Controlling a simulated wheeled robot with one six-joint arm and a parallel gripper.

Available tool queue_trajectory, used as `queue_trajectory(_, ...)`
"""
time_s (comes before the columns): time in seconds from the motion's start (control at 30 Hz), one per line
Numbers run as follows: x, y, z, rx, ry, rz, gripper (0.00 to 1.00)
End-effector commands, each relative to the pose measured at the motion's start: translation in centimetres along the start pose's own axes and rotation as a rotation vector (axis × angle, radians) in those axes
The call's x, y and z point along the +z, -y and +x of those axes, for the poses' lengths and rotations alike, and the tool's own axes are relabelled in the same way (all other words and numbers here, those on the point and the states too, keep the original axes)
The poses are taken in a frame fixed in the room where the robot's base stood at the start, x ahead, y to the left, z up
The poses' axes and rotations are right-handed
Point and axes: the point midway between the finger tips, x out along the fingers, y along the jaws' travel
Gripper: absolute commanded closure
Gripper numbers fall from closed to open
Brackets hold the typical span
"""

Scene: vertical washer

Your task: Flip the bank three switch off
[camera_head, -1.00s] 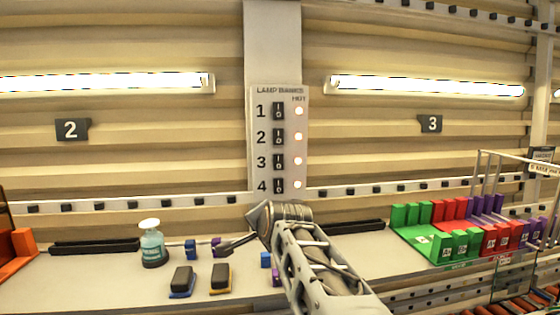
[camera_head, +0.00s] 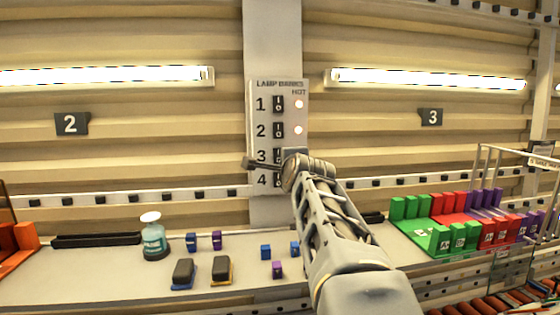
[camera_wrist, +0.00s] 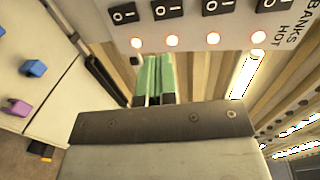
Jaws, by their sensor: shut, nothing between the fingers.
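In the wrist view the green fingers (camera_wrist: 158,60) lie just below the lights. I cannot tell whether they touch the panel.
The bank four switch (camera_head: 277,180) sits close under my gripper. The bank two switch (camera_head: 278,130) is just above. Lit tubes (camera_head: 430,80) flank the post.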

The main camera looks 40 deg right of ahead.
Motion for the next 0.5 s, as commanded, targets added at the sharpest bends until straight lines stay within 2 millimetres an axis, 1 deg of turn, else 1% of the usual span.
queue_trajectory(0.03, 0.0, 0.1, 0.9, 0.005, 0.001, 0.0, 1.0)
queue_trajectory(0.3, 0.0, 0.1, 6.1, 0.004, 0.001, 0.0, 1.0)
queue_trajectory(0.5, 0.1, 0.1, 9.3, 0.002, 0.001, 0.0, 1.0)
